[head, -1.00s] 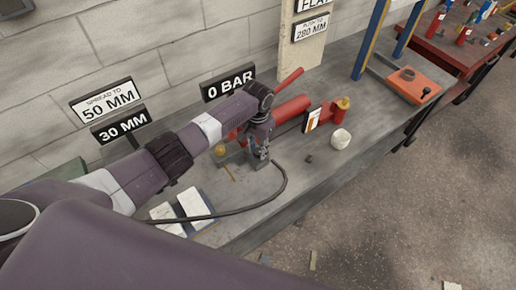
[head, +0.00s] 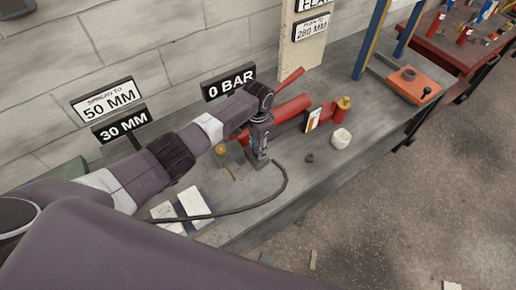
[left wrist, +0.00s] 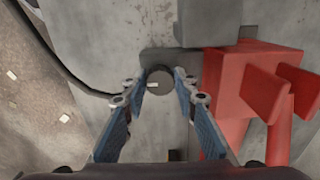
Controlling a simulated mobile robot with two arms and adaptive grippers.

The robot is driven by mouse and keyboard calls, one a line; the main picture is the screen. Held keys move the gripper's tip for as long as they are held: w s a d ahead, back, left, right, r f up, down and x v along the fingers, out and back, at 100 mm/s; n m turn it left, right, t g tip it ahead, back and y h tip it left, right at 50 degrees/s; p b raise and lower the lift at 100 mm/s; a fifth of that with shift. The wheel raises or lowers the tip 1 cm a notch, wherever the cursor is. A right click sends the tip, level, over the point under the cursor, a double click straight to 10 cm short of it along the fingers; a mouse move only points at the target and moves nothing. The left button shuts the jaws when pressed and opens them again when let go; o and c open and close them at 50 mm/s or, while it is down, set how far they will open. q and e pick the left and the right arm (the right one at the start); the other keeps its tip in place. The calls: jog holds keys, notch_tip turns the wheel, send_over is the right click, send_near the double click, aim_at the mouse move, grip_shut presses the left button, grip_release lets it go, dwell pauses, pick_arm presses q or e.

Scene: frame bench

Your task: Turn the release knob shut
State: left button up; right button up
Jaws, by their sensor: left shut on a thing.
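My left gripper (head: 259,162) points down at the bench beside the red hand pump (head: 292,108). In the left wrist view its two blue-sided fingers (left wrist: 161,76) are shut on a small round grey knob (left wrist: 160,83), one fingertip on each side. The knob sits in front of a dark grey block, left of the red pump body (left wrist: 239,85). In the head view the knob is hidden behind the gripper. How far the knob is turned cannot be told. My right gripper is not in view.
A "0 BAR" sign (head: 229,84) stands behind the pump. A black hose (head: 240,209) curves across the bench (head: 310,180) near the gripper. A white lump (head: 341,138) and a small dark piece (head: 310,158) lie to the right. Two pale blocks lie front left.

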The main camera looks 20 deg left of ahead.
pick_arm(q)
jog(key=o, duration=1.2)
jog(key=shift+c, duration=0.2)
notch_tip(320, 180, up, 12)
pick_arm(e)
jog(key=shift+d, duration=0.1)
